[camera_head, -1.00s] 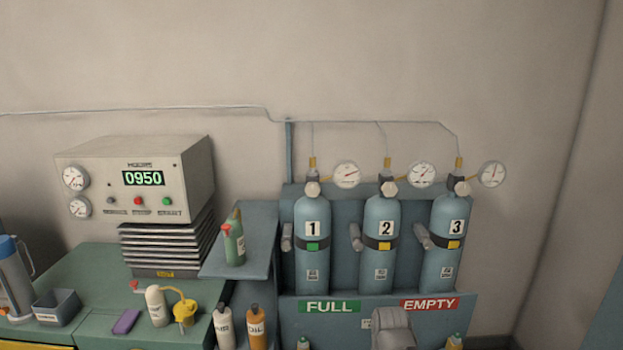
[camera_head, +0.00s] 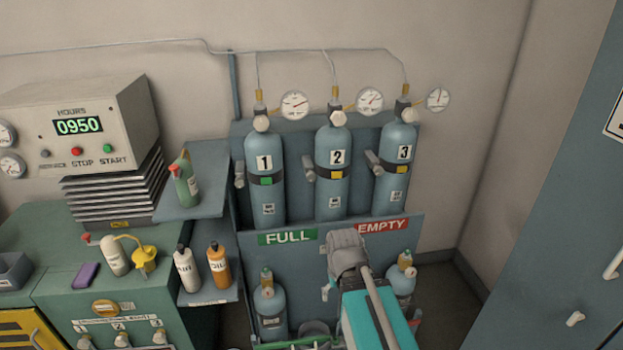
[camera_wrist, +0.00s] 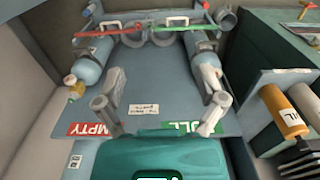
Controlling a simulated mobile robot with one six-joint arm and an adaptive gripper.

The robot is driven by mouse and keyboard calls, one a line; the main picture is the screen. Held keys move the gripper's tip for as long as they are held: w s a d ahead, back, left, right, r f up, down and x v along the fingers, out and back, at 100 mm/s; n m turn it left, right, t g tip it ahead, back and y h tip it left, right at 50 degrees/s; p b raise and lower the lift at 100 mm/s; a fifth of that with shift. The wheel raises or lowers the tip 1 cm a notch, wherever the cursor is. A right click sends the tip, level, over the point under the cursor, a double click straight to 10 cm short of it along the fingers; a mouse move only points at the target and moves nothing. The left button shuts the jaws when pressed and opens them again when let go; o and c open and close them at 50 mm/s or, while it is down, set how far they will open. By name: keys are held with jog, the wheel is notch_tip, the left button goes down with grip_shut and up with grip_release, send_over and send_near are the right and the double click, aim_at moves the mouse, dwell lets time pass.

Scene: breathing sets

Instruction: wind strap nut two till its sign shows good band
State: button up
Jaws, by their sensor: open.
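Cylinder 2 (camera_head: 333,178) stands upright in the middle of the rack. Its black band carries a yellow sign (camera_head: 336,175). The grey strap nut two (camera_head: 309,168) sticks out at the left of that band. In the head view my arm (camera_head: 372,312) reaches up in front of the rack's lower panel, its grey upper part below and slightly right of cylinder 2. My gripper (camera_wrist: 160,103) is in the wrist view, its two grey fingers wide apart and empty over the panel, away from strap nut two. Strap nut two does not show in the wrist view.
Cylinder 1 (camera_head: 264,190) has a green sign, cylinder 3 (camera_head: 396,165) a yellow one. Below them is the panel with FULL (camera_head: 287,237) and EMPTY (camera_head: 382,226) labels. A blue cabinet (camera_head: 550,200) is at the right.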

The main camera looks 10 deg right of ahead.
dwell(0.3)
jog(key=m+t+h+b, duration=0.2)
jog(key=m+t+b, duration=0.1)
jog(key=t+b, duration=1.9)
send_near(312, 179)
jog(key=shift+f+v, duration=0.2)
jog(key=shift+v, duration=1.2)
jog(key=shift+d, duration=0.15)
jog(key=shift+w+y, duration=0.2)
jog(key=shift+y, duration=0.2)
jog(key=p+x, duration=0.2)
jog(key=x, duration=0.4)
jog(key=p+x, duration=0.3)
jog(key=x, duration=0.4)
jog(key=shift+w+r, duration=0.2)
jog(key=shift+r, duration=0.15)
